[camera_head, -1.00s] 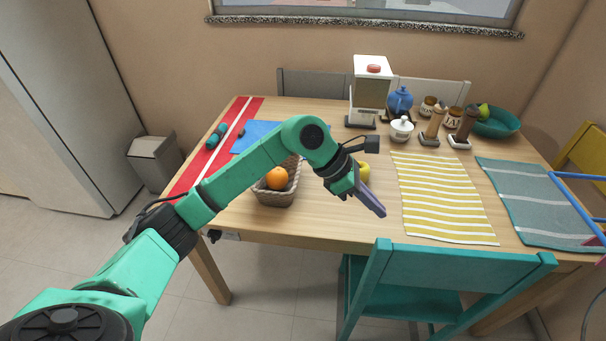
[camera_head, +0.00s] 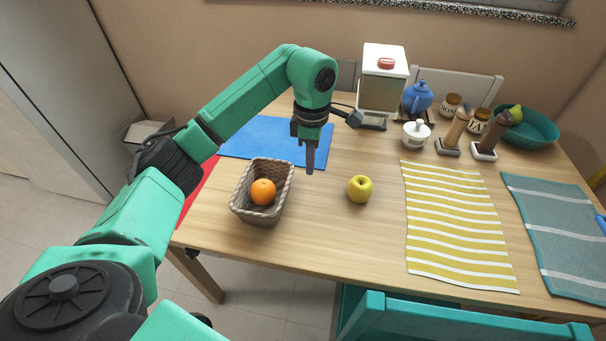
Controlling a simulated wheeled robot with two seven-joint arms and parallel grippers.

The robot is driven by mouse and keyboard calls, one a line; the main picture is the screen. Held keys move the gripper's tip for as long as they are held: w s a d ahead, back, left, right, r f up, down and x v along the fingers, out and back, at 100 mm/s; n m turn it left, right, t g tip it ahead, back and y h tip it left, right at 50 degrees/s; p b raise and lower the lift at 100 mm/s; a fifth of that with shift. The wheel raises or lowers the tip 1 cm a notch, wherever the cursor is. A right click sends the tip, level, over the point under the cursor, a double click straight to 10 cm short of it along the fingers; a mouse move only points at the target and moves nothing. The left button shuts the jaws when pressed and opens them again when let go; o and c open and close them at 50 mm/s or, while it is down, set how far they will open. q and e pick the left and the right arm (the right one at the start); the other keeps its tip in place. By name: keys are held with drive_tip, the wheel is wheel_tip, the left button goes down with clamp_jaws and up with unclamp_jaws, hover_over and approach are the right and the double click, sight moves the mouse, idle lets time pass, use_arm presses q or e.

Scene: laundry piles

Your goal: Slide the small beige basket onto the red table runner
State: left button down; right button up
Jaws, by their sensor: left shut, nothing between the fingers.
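The small beige basket (camera_head: 241,213) stands upright on the wooden table near its front left, with an orange (camera_head: 263,192) inside. The red table runner (camera_head: 197,193) runs along the table's left end, left of the basket; my left arm hides much of it. My left gripper (camera_head: 310,172) points down just right of the basket's far right corner, apart from it. It is shut and holds nothing. My right gripper is not in view.
A yellow apple (camera_head: 359,188) sits right of the basket. A blue mat (camera_head: 270,142) lies behind it. A yellow striped towel (camera_head: 459,225) and a teal towel (camera_head: 562,235) lie to the right. A dispenser (camera_head: 382,82) and a blue teapot (camera_head: 417,98) stand at the back. Bare table separates basket and runner.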

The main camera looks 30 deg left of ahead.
use_arm(q)
drive_tip(key=f, duration=0.3)
drive_tip(key=f+p, duration=0.1)
drive_tip(key=f, duration=0.2)
drive_tip(key=s+f, duration=0.1)
drive_tip(key=f, duration=0.2)
drive_tip(key=a+p, duration=0.1)
drive_tip(key=s+a, duration=0.1)
drive_tip(key=a, duration=0.1)
drive_tip(key=shift+s+a+f+p, duration=0.1)
drive_tip(key=shift+a+p, duration=0.1)
drive_tip(key=shift+p, duration=0.2)
drive_tip(key=shift+s+a, duration=0.1)
drive_tip(key=shift+a, duration=0.1)
drive_tip(key=shift+f, duration=0.1)
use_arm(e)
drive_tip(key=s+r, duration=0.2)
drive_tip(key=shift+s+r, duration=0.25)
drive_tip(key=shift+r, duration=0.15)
